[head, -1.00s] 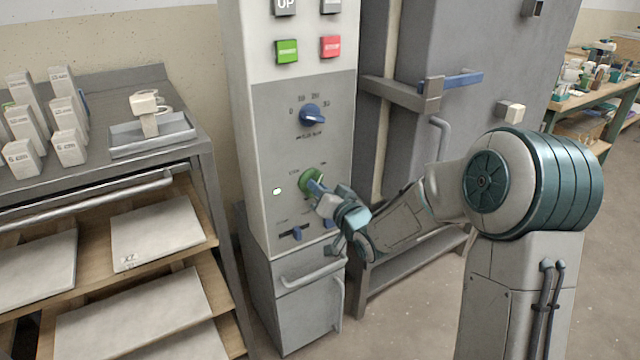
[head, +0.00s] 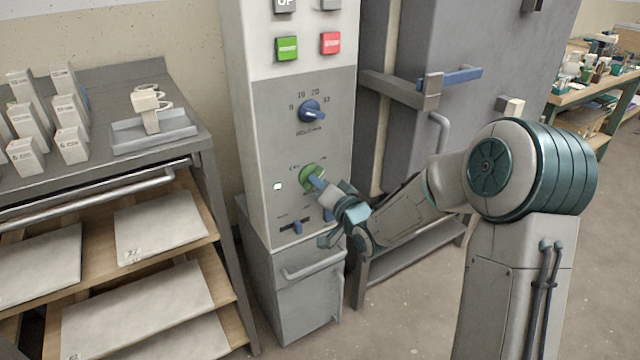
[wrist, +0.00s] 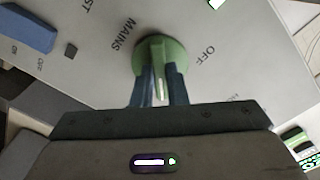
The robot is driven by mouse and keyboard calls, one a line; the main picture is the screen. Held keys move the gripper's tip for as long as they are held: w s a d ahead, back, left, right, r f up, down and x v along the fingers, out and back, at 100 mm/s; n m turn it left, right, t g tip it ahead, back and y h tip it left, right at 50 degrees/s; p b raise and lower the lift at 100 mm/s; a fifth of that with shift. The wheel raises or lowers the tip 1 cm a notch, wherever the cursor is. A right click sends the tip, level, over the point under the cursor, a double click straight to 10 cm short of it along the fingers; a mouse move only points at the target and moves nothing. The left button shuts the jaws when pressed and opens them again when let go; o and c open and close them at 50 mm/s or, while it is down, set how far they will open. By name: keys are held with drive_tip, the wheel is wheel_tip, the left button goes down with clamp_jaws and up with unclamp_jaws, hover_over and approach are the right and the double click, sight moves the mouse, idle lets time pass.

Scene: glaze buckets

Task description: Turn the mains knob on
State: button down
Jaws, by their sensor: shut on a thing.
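The green round mains knob (head: 308,176) sits on the grey front panel of the tall cabinet, below a blue dial. It also shows in the wrist view (wrist: 143,54), between the printed words MAINS and OFF. A white line marks the grip bar of the knob. My gripper (head: 319,184) is at the knob, and its two blue fingers (wrist: 159,88) are shut on the grip bar from both sides. Part of the knob is hidden by my fingers in the head view.
A small lit lamp (head: 278,186) is left of the knob. A blue dial (head: 309,110) and green (head: 287,48) and red (head: 331,43) buttons are above. A blue slider (head: 297,227) is below. A shelf rack (head: 205,170) stands left, and a grey door with a handle (head: 440,130) right.

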drive_tip(key=c, duration=1.4)
unclamp_jaws()
drive_tip(key=shift+c, duration=0.2)
drive_tip(key=p+v, duration=0.2)
drive_tip(key=v, duration=1.2)
drive_tip(key=s+d+r+n+g+h+p, duration=0.1)
drive_tip(key=s+d+r+g+h+p, duration=0.2)
drive_tip(key=d+r+h+p, duration=0.3)
drive_tip(key=s+d+r+g+h+p, duration=0.2)
drive_tip(key=d+r+g+h+p, duration=0.15)
drive_tip(key=r+p, duration=0.4)
drive_tip(key=s+r+n+g+p, duration=0.1)
drive_tip(key=s+r+g+p, duration=0.4)
drive_tip(key=s, duration=1.2)
wheel_tip(320, 180, up, 6)
drive_tip(key=d+p, duration=0.1)
drive_tip(key=p, duration=0.3)
drive_tip(key=shift+g, duration=0.35)
